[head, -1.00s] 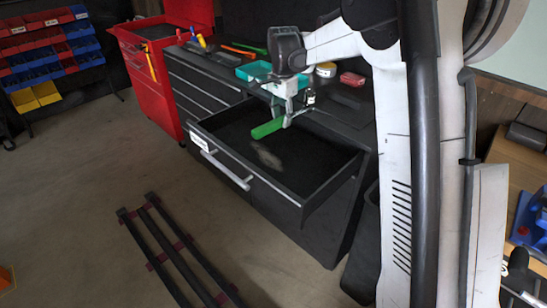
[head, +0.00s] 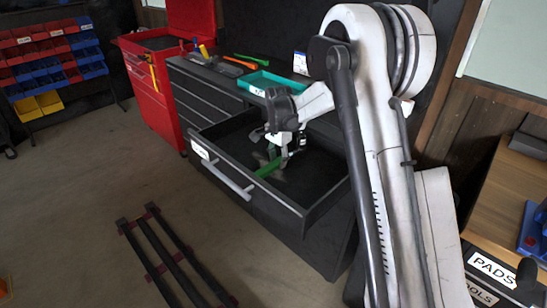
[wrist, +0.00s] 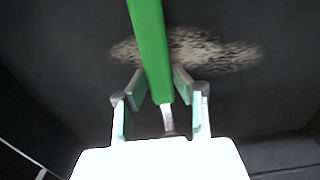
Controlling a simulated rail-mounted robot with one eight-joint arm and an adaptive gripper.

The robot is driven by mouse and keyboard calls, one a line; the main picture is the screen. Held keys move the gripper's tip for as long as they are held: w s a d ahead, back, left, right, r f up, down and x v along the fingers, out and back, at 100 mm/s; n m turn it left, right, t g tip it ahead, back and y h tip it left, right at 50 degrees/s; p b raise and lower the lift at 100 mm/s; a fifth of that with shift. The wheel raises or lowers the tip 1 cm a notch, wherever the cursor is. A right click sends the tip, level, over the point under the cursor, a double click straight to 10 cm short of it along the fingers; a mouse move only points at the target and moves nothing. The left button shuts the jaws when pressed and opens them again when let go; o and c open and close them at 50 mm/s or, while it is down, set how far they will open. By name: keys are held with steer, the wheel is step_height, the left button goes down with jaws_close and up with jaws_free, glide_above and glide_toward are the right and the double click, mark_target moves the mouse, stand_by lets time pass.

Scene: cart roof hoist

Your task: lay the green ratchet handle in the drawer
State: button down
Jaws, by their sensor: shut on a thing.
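The green ratchet handle (head: 268,167) is between the fingers of my gripper (head: 277,154), inside the outline of the open drawer (head: 318,181). In the wrist view, the green grip (wrist: 151,45) runs up out of the frame. The dark drawer floor (wrist: 245,100) lies beyond, with a pale worn patch. Whether the handle touches the floor I cannot tell. My wrist and fingers hide part of the handle in the head view.
The drawer's front has a silver pull (head: 228,180). A teal tray (head: 268,83) and several tools stand on the cabinet top behind. A red tool cabinet (head: 160,85) is at the left. Dark rails (head: 170,255) lie on the floor in front.

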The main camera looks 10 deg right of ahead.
steer(key=shift+w+a, duration=0.1)
steer(key=shift+w, duration=0.35)
steer(key=w, duration=0.2)
steer(key=w+f, duration=0.1)
steer(key=shift+a+f, duration=0.1)
steer(key=shift+a, duration=0.2)
steer(key=shift+f, duration=0.15)
steer(key=c, duration=1.4)
jaws_free()
steer(key=shift+c, duration=0.2)
